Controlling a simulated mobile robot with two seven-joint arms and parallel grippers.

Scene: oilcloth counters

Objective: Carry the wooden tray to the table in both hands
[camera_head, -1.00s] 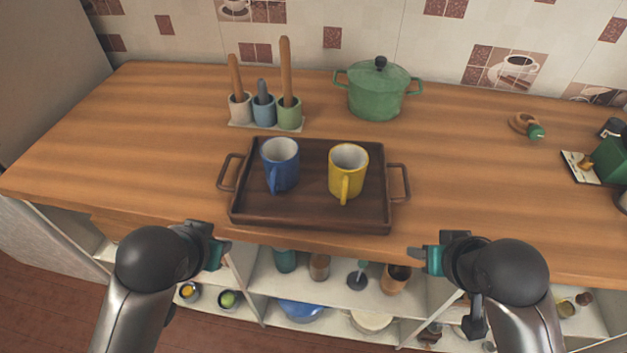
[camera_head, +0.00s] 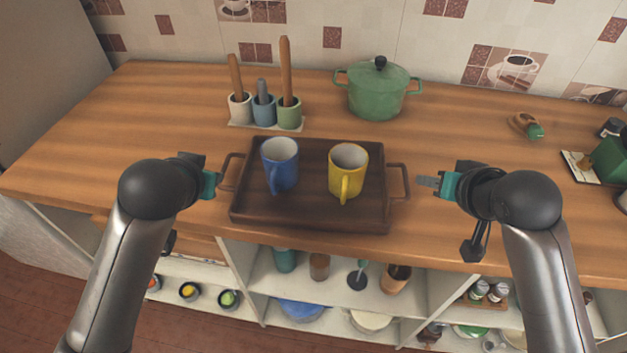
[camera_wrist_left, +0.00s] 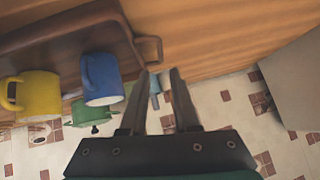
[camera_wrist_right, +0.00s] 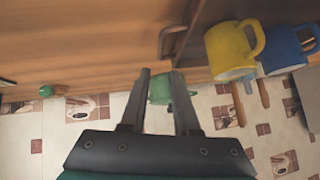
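The dark wooden tray (camera_head: 305,215) lies flat on the counter, with a blue mug (camera_head: 281,165) and a yellow mug (camera_head: 347,172) standing on it. It has a handle at each short side. My left gripper (camera_head: 214,180) is just left of the left handle (camera_head: 231,172). In the left wrist view its fingers (camera_wrist_left: 160,78) are apart, with the handle (camera_wrist_left: 150,50) just beyond the tips. My right gripper (camera_head: 428,182) is right of the right handle (camera_head: 404,181), with a small gap. In the right wrist view its fingers (camera_wrist_right: 160,78) are apart and empty, and the handle (camera_wrist_right: 172,42) lies ahead.
A green lidded pot (camera_head: 377,92) and a utensil holder (camera_head: 265,125) stand behind the tray. Small items and a green box (camera_head: 610,160) sit at the far right. Open shelves (camera_head: 330,270) with jars and pans are below the counter's front edge.

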